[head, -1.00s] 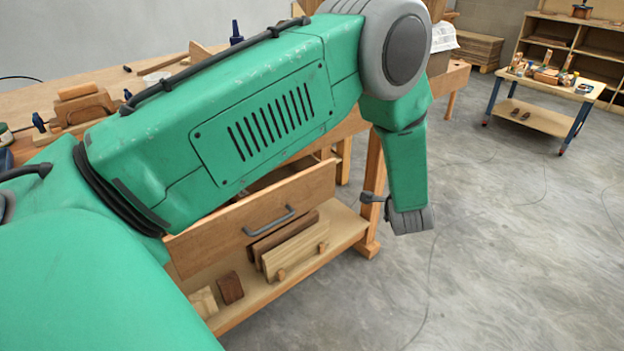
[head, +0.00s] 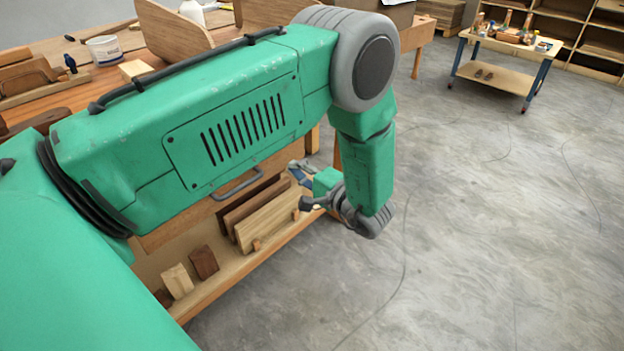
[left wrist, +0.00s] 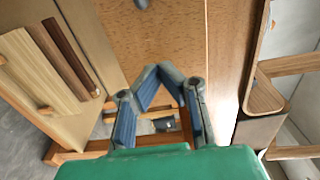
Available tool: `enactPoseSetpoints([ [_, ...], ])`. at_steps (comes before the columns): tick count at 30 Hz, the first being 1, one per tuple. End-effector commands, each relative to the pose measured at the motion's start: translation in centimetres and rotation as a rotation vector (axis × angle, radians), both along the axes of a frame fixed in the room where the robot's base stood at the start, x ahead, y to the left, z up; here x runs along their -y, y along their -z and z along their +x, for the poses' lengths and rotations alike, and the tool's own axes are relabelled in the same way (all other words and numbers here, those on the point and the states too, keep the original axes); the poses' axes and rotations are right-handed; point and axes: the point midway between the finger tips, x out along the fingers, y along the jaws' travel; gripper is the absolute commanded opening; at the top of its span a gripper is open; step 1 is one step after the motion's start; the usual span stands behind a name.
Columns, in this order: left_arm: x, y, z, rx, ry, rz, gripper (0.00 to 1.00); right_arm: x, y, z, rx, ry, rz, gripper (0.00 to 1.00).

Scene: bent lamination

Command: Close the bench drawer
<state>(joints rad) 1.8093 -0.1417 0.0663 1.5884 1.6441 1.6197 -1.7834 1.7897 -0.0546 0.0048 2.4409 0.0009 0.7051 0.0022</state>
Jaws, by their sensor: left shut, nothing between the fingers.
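The bench drawer's wooden front (head: 172,228) shows under my left arm, with a grey bar handle (head: 238,186). My arm hides its upper edge and much of its face, so I cannot tell here how far it stands out. My left gripper (head: 295,168) is by the right end of the drawer front, beyond the handle. In the left wrist view, the gripper (left wrist: 161,70) is shut and empty, its blue-padded fingers bent together in front of a wooden panel (left wrist: 150,40) that looks like the drawer front. The handle (left wrist: 142,4) just shows at the top edge.
The bench's lower shelf (head: 215,275) holds boards (head: 265,222) and small blocks (head: 203,262). The bench top (head: 70,98) carries a white tub (head: 104,49) and wooden pieces. A small table (head: 500,75) stands far off at the right. The floor (head: 480,220) between is open.

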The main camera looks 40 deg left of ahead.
Motion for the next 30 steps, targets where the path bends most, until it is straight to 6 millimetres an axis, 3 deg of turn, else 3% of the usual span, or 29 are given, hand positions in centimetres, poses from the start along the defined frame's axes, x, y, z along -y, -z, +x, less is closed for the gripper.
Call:
enactPoseSetpoints([
  [3, -2.4, 0.1, 0.1, 0.000, -0.002, 0.001, 0.00, 0.0, 0.6, 0.0, 0.000, 0.000, 0.000, 0.40],
  [9, -5.1, 0.1, 0.4, 0.001, 0.000, -0.001, 0.00, 0.0, 1.2, 0.0, 0.000, 0.000, 0.000, 0.40],
  [25, -6.2, 0.0, 0.5, 0.000, 0.002, -0.001, 0.00, 0.0, 1.3, 0.0, 0.000, 0.000, 0.000, 0.40],
  [30, -9.2, -0.2, 0.6, 0.001, -0.004, -0.001, 0.00, 0.0, 0.3, 0.0, 0.000, 0.000, 0.000, 0.40],
])
